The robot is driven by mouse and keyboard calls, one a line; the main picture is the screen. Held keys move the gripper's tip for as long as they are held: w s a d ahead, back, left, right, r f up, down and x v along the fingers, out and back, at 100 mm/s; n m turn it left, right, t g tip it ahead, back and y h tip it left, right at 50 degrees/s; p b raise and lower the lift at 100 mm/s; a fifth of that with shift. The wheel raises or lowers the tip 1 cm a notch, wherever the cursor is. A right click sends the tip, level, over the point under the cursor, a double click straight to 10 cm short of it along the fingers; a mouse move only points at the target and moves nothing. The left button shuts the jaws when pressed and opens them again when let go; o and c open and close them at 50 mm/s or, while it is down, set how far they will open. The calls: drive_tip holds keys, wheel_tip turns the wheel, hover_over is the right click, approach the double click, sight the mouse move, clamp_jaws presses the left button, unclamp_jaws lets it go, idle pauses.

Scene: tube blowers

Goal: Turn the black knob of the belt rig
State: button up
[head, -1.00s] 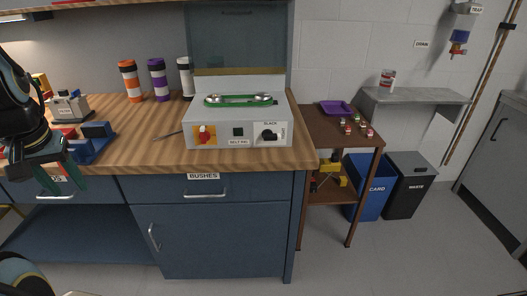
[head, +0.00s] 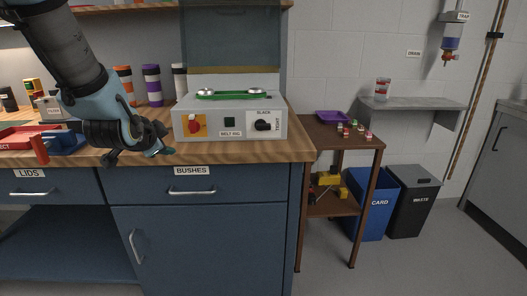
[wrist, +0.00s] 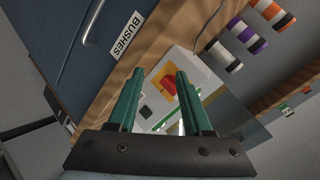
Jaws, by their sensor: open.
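The belt rig (head: 212,131) is a grey box at the right end of the wooden counter. The black knob (head: 263,125) is on the right of its front panel, beside the words SLACK and TIGHT. A red knob on a yellow plate (head: 194,125) is at the panel's left. My gripper (head: 164,150) is in front of the counter edge, left of the rig and apart from it. In the wrist view its two green fingers (wrist: 157,88) are open and empty, with the rig (wrist: 185,70) beyond them. The black knob is not clear in that view.
Orange, purple and white banded cylinders (head: 151,85) stand behind on the counter. A red tray (head: 22,138) lies at the left. A brown side table (head: 330,132) stands right of the counter. The BUSHES drawer (head: 229,186) is below.

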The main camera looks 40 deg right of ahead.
drive_tip(key=s+d+f+m+h+b, duration=0.3)
drive_tip(key=s+d+m+h+b, duration=0.15)
drive_tip(key=d, duration=0.55)
drive_tip(key=m+h+b, duration=0.4)
drive_tip(key=m, duration=0.3)
approach(265, 128)
drive_tip(key=shift+g+y, duration=0.25)
drive_tip(key=shift+g, duration=0.15)
drive_tip(key=x, duration=0.3)
drive_tip(key=p+x, duration=0.1)
drive_tip(key=x, duration=0.5)
drive_tip(key=shift+w+r, duration=0.2)
drive_tip(key=shift+r, duration=0.1)
drive_tip(key=shift+c, duration=0.2)
clamp_jaws()
